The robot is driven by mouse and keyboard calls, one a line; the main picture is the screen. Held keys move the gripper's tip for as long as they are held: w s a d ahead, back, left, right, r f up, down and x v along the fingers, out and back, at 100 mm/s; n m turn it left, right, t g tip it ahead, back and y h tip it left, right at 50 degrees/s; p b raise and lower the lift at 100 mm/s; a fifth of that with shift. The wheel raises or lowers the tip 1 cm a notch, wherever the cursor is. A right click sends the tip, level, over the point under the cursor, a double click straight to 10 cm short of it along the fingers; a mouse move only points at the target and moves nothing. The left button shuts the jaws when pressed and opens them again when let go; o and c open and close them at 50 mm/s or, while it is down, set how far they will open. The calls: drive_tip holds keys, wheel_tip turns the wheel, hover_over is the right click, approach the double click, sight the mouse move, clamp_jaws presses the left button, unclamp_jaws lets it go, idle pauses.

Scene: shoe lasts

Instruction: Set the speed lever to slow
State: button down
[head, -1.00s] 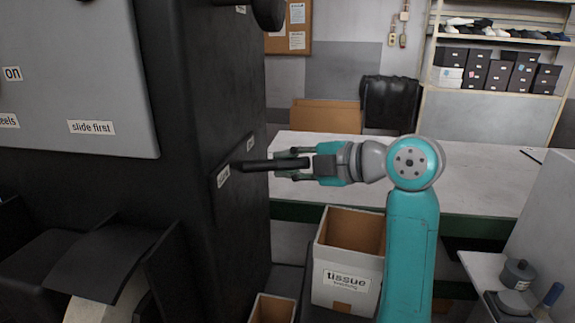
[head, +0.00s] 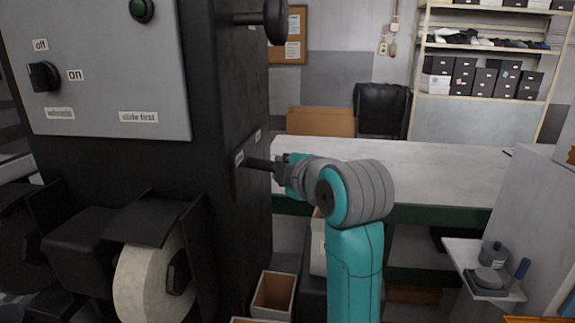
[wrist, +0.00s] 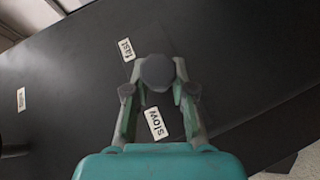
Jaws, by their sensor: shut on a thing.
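The speed lever (head: 259,164) is a dark bar sticking out of the side of the black machine. In the wrist view its round end (wrist: 158,72) sits between my fingertips. My gripper (head: 279,167) is shut on the lever's outer part. A "slow" label (wrist: 156,123) and a "fast" label (wrist: 126,49) are on the dark plate, with the lever end between them in the picture.
A black handle (head: 274,20) juts out above the lever. A white table (head: 420,170) stands behind my arm. An open box (head: 273,292) is below.

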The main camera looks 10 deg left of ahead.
drive_tip(key=shift+s+a+f+m+t+h, duration=0.1)
drive_tip(key=shift+s+a+m+t+h, duration=0.2)
drive_tip(key=shift+s+m+h, duration=0.35)
drive_tip(key=c, duration=1)
unclamp_jaws()
drive_tip(key=shift+s, duration=0.1)
drive_tip(key=shift+o, duration=0.2)
drive_tip(key=shift+s, duration=0.1)
drive_tip(key=v, duration=1.1)
drive_tip(key=shift+s+d, duration=0.2)
drive_tip(key=shift+s, duration=0.15)
